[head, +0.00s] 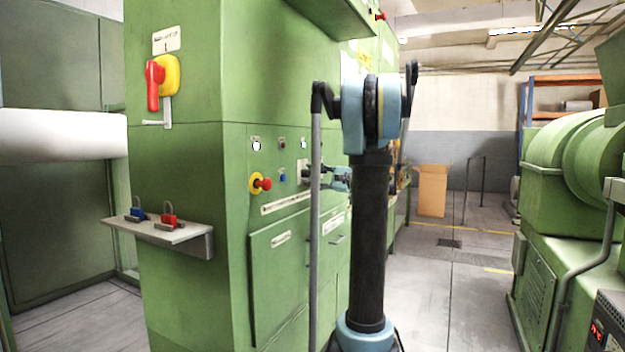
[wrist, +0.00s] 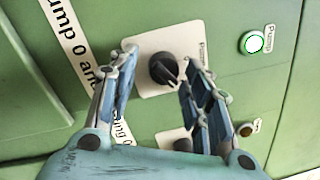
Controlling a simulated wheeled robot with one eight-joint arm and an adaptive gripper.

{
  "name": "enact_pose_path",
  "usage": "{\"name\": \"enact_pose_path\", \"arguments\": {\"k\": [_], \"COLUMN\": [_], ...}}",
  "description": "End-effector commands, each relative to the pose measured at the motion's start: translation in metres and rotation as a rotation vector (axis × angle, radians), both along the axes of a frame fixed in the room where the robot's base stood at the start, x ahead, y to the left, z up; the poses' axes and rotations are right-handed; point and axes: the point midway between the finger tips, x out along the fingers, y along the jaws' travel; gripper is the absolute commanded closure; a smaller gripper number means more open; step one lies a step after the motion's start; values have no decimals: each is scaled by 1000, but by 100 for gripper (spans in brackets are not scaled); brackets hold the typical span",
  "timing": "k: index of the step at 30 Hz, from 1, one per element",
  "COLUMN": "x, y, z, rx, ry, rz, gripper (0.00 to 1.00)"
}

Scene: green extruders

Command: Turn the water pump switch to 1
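A black rotary switch knob (wrist: 164,68) sits on a white plate (wrist: 152,88) on the green cabinet front in the wrist view. Part of the word "Pump" shows beside it; the full label cannot be read. My gripper (wrist: 160,58) is open, with one finger on each side of the knob. The right fingertip is close to the knob; I cannot tell whether it touches. In the head view my gripper (head: 322,173) is at the panel, and the switch plate (head: 303,168) is partly hidden by it. The knob's position mark is not readable.
A second black knob (wrist: 183,145) lies between the finger bases, partly hidden. A white-lit button (wrist: 253,42) is to the right. A red emergency button (head: 261,183) is left of my gripper, near a shelf with padlocks (head: 160,234). Open floor (head: 430,290) lies to the right.

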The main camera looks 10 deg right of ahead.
Motion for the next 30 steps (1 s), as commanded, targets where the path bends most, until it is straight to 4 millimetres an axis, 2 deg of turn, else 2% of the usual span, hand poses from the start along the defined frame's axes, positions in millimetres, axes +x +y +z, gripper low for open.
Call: {"name": "enact_pose_path", "arguments": {"k": [8, 13, 30], "x": [0, -5, -55], "y": [-1, -10, -85], "z": [1, 1, -7], "rx": [2, 3, 2], "ry": [-1, -2, -1], "rz": [0, -3, -3], "gripper": [53, 53, 53]}}
